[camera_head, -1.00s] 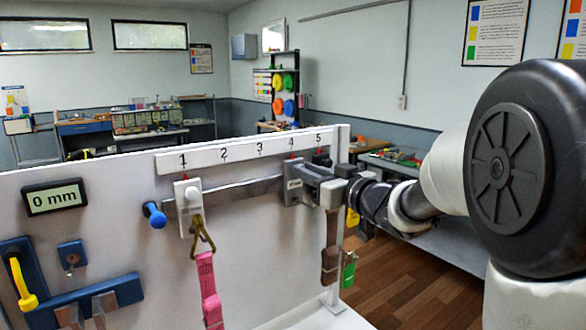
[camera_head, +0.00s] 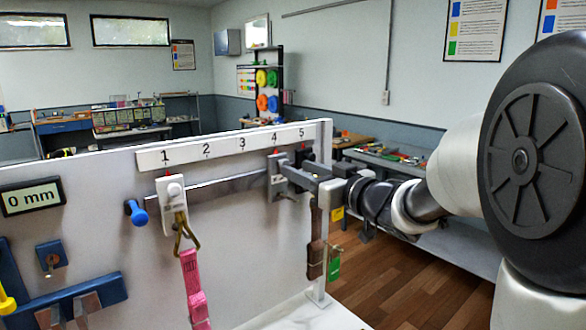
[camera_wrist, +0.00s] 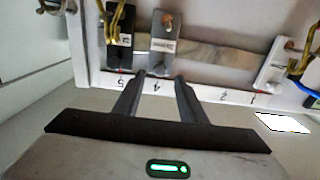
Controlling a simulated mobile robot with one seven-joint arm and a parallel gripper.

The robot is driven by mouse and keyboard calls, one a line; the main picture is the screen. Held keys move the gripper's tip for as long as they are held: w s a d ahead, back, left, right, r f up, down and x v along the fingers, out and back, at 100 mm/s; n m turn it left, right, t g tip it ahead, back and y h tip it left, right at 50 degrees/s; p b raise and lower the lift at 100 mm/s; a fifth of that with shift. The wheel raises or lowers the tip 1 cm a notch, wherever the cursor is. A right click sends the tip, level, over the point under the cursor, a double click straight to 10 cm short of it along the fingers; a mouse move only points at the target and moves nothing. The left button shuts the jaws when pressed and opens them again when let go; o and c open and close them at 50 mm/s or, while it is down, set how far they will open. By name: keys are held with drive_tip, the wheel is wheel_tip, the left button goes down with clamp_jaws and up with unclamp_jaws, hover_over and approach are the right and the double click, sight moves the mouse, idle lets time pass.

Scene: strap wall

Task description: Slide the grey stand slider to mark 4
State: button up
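The grey slider (camera_head: 278,178) sits on the flat metal rail (camera_head: 226,188), under the 4 on the numbered white strip (camera_head: 224,149). In the wrist view, the grey slider (camera_wrist: 164,35) lies beyond my fingertips, next to the black slider (camera_wrist: 120,42). My gripper (camera_head: 292,176) reaches in from the right at the grey slider. In the wrist view, my gripper's fingers (camera_wrist: 160,77) are spread apart with the 4 showing between them, and nothing is clamped there. I cannot tell whether a fingertip touches the slider.
A white slider (camera_head: 172,205) under mark 1 carries a hook and pink strap (camera_head: 194,290). A blue peg (camera_head: 137,213) sticks out left of it. A display (camera_head: 32,197) reads 0 mm. Brown and green straps hang by the panel's right edge. The rail between marks 1 and 4 is clear.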

drive_tip(key=v, duration=1.3)
drive_tip(key=shift+s+d, duration=0.2)
drive_tip(key=w+d+r+m+t+h+p, duration=0.1)
drive_tip(key=d+r+m+t+h+p, duration=0.15)
drive_tip(key=d+m+h, duration=0.4)
drive_tip(key=s+d+f+g+h, duration=0.2)
drive_tip(key=s+g+h, duration=0.2)
drive_tip(key=h, duration=0.2)
drive_tip(key=s+a+f+g+y+p, duration=0.1)
drive_tip(key=s+a+f+g, duration=0.3)
drive_tip(key=s, duration=0.5)
drive_tip(key=s+a+f+g+y+p, duration=0.1)
drive_tip(key=s+a+f+g, duration=0.3)
drive_tip(key=s, duration=0.5)
wheel_tip(320, 180, down, 2)
drive_tip(key=shift+a+f, duration=0.1)
drive_tip(key=shift+a, duration=0.4)
